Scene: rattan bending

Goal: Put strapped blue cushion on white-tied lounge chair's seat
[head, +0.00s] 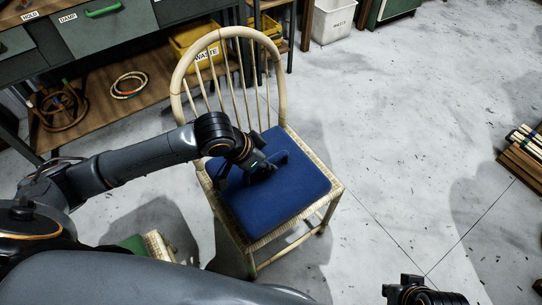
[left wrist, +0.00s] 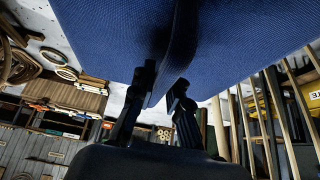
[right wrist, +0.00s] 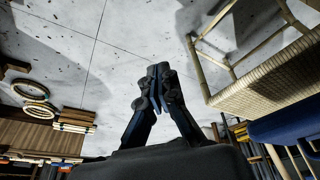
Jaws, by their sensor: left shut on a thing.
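A blue cushion (head: 290,190) lies over the woven seat of a pale rattan chair (head: 235,35) with a hooped spindle back. I cannot make out a white tie on this chair. My left gripper (head: 264,170) is at the cushion's top. In the left wrist view, the gripper (left wrist: 163,85) is shut on a dark strap (left wrist: 180,45) of the cushion (left wrist: 245,40). Whether the cushion rests fully on the seat is hard to tell. My right gripper (right wrist: 158,80) is shut and empty, low at the right in the head view (head: 408,286), apart from the chair (right wrist: 265,85).
A workbench (head: 120,40) with drawers and a lower shelf holding coils (head: 128,85) stands behind left. A green-topped piece (head: 132,245) is at lower left. Rods lie on a wooden stack (head: 522,160) at right. Floor right of the chair is clear.

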